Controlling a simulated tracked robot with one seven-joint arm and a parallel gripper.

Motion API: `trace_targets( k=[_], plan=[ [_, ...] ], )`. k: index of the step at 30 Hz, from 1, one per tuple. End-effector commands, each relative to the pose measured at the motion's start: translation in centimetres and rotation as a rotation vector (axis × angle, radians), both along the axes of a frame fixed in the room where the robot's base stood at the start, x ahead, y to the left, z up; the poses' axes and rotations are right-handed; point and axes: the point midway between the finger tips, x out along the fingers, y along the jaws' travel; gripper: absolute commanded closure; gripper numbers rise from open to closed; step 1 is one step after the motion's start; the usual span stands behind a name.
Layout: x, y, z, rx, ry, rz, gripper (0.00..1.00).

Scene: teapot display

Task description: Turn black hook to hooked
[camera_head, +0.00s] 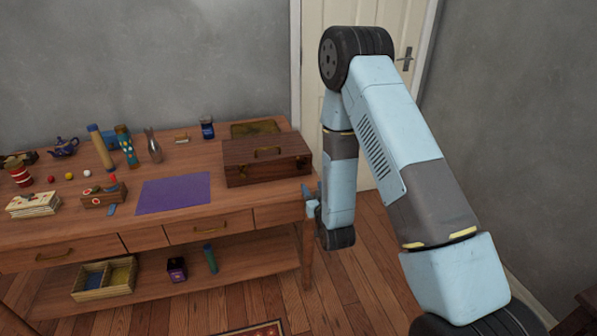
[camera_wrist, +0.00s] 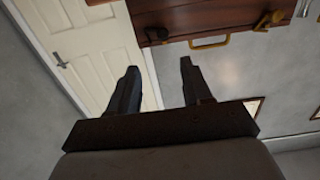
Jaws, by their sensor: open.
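A brown wooden box (camera_head: 250,175) with a brass handle stands at the right end of the table. The box front (camera_wrist: 195,12) shows at the top of the wrist view. A dark hook-like fitting (camera_wrist: 156,35), likely the black hook, sits left of the handle (camera_wrist: 210,42). Whether it is hooked I cannot tell. A browner fitting (camera_wrist: 268,20) sits right of the handle. My gripper (camera_wrist: 158,68) is open and empty, its fingers pointing towards the dark fitting and apart from it. In the head view my gripper (camera_head: 311,200) is by the table's right end.
The wooden table (camera_head: 150,222) has drawers and a lower shelf. A purple cloth (camera_head: 173,193) lies left of the box. A dark blue jar (camera_head: 207,128) and a metal bottle (camera_head: 154,147) stand behind it. A white door (camera_head: 385,150) is behind my arm.

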Motion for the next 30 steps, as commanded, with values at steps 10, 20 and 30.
trace_targets(
  k=[10, 20, 30],
  plan=[
    [0.1, 0.6, -1.2, 0.006, -0.034, 0.007, 0.51],
    [5.3, 2.2, -1.1, 0.008, -0.034, 0.008, 0.51],
    [10.5, 3.7, -1.2, 0.006, -0.033, 0.008, 0.51]
  ],
)
